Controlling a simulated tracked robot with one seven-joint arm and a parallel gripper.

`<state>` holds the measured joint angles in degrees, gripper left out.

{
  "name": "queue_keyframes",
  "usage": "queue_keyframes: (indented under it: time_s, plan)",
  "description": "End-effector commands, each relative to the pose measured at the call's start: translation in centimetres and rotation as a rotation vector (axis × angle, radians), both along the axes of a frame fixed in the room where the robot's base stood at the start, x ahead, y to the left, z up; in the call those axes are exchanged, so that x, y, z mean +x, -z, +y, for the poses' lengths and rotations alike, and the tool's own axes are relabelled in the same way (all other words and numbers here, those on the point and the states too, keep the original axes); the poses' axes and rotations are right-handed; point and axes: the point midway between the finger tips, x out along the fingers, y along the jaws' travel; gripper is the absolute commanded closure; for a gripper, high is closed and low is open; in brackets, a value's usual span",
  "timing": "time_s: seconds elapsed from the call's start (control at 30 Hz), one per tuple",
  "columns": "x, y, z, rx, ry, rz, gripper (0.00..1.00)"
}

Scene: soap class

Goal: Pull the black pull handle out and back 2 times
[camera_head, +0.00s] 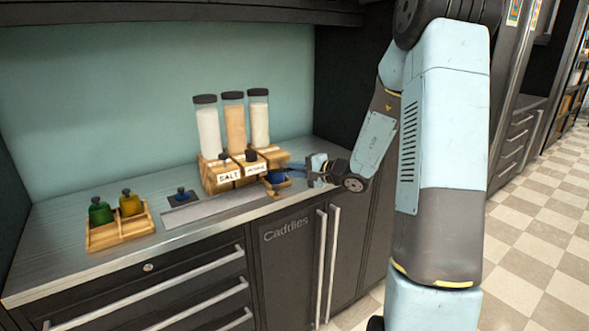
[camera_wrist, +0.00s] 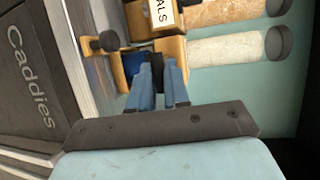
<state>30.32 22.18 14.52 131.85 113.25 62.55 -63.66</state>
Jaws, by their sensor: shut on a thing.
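A row of wooden dispensers with clear tubes stands on the counter. The left one is labelled SALT (camera_head: 229,177). The right dispenser (camera_head: 271,154) is partly hidden in the head view, and its cream-filled tube (camera_wrist: 225,48) shows in the wrist view. My gripper (camera_head: 290,174) reaches in from the right at this dispenser. In the wrist view its blue fingers (camera_wrist: 158,82) are closed around a dark part, the black pull handle (camera_wrist: 157,66), mostly hidden between them. A separate black knob (camera_wrist: 105,41) sticks out nearby, not held.
A wooden caddy (camera_head: 122,237) with green and yellow knobbed containers stands at the left. A blue one (camera_head: 182,194) stands on a dark base, and another blue item (camera_head: 275,178) sits near my fingertips. A dark side wall (camera_head: 350,90) rises close behind.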

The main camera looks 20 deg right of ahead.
Motion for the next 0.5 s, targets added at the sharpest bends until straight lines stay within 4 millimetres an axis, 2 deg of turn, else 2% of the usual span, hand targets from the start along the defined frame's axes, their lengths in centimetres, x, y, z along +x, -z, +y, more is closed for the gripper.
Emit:
queue_keyframes:
  time_s: [0.03, 0.2, 0.23, 0.43, 0.5]
  plan:
    - [-0.33, 0.57, -0.03, -0.002, 0.000, 0.014, 1.00]
    - [-0.39, 0.65, -0.25, -0.001, 0.002, 0.016, 1.00]
    - [-0.41, 0.66, -0.29, -0.001, 0.003, 0.017, 0.82]
    - [-0.34, 0.50, -0.49, 0.000, 0.006, 0.012, 0.63]
    - [-0.29, 0.43, -0.57, 0.001, 0.007, 0.011, 0.60]
